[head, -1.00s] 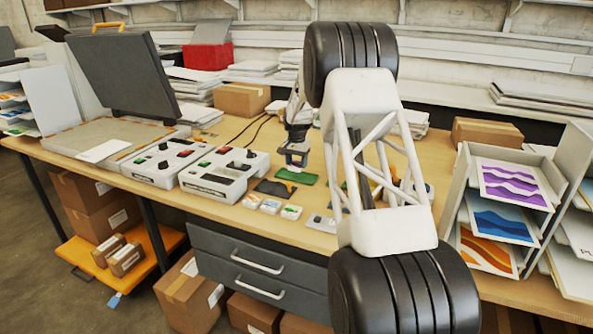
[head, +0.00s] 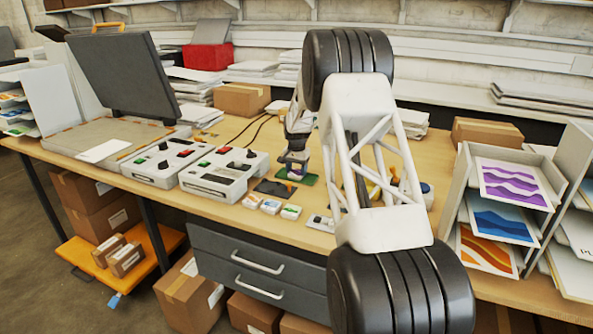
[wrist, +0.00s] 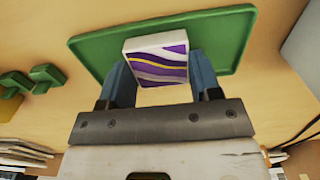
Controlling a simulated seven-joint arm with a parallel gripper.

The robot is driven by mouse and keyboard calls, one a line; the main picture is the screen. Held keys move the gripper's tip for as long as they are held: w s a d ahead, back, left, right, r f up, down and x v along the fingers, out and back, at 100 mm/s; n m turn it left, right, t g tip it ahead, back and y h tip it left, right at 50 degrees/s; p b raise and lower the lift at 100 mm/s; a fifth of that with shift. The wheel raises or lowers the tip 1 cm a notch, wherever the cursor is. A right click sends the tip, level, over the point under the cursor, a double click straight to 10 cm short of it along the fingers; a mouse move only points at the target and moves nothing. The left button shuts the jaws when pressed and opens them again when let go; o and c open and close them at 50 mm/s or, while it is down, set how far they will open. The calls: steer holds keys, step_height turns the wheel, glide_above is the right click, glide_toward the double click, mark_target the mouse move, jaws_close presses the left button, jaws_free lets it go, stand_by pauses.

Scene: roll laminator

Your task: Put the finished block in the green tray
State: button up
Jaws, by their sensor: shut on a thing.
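The green tray (head: 309,180) lies flat on the table; its raised rim shows in the wrist view (wrist: 240,32). My gripper (wrist: 157,78) is shut on a small white-edged block (wrist: 157,58) with a purple, white and yellow wave picture on its face. The two blue-grey fingers press its left and right sides. In the wrist view the block overlaps the tray's near part. In the head view my gripper (head: 292,172) is low over the tray and mostly covers the block. I cannot tell whether the block touches the tray floor.
Several small picture blocks (head: 270,206) stand at the table's front edge beside a dark mat (head: 273,188). Two white control boxes (head: 225,174) stand to the left. Green pieces (wrist: 42,77) lie beside the tray. A rack of prints (head: 505,205) stands at right.

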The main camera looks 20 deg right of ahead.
mark_target(297, 172)
steer(key=shift+f, duration=0.1)
steer(key=o, duration=0.8)
steer(key=shift+r, duration=6.15)
